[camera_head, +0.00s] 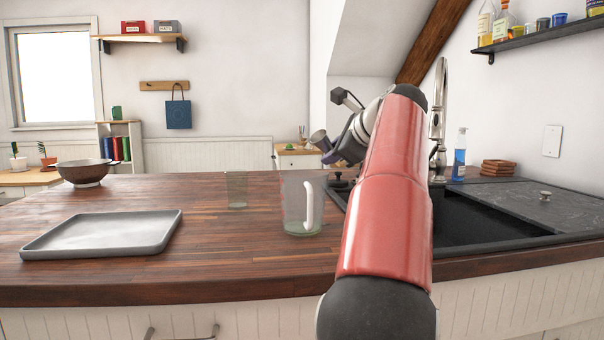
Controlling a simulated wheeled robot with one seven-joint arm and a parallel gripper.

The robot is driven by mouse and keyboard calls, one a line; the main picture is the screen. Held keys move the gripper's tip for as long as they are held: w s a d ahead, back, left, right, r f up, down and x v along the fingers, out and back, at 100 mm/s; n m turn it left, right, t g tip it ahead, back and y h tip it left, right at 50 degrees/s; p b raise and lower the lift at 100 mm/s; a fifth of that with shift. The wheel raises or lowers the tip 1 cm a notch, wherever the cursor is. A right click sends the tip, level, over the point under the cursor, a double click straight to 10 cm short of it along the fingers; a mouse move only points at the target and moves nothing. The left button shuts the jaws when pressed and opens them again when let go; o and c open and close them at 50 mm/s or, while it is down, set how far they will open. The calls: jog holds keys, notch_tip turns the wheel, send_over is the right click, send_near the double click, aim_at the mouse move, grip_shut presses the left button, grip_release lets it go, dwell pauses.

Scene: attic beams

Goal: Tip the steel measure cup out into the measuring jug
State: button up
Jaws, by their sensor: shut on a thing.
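The measuring jug (292,212) is clear with a white handle and stands upright on the wooden counter, just left of my red arm. The steel measure cup (319,138) is small and grey, and looks tilted to the left above the right side of the jug's rim. My gripper (331,152) is shut on the cup. My wrist and arm hide part of the grip. I cannot see into the cup or tell what is in the jug.
A clear glass (237,190) stands left of the jug. A grey tray (62,240) lies at the counter's left, with a brown bowl (84,172) behind it. The dark sink (480,217) and tall tap (438,110) are on the right.

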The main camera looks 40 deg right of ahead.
jog(key=shift+d+f+m+y, duration=0.3)
jog(key=shift+f+m, duration=0.2)
jog(key=shift+f, duration=0.05)
jog(key=f, duration=0.2)
jog(key=d+f+m+y, duration=0.1)
jog(key=f, duration=0.1)
jog(key=d+f+m+y, duration=0.1)
jog(key=f, duration=0.1)
jog(key=shift+d, duration=0.25)
jog(key=shift+s+d+f+m+t+y, duration=0.1)
jog(key=shift+d+f+m+t+y, duration=0.1)
jog(key=shift+d+m+y, duration=0.3)
jog(key=shift+d+f+m+t+y, duration=0.15)
jog(key=shift+m+t+y, duration=0.05)
jog(key=shift+m+y, duration=0.45)
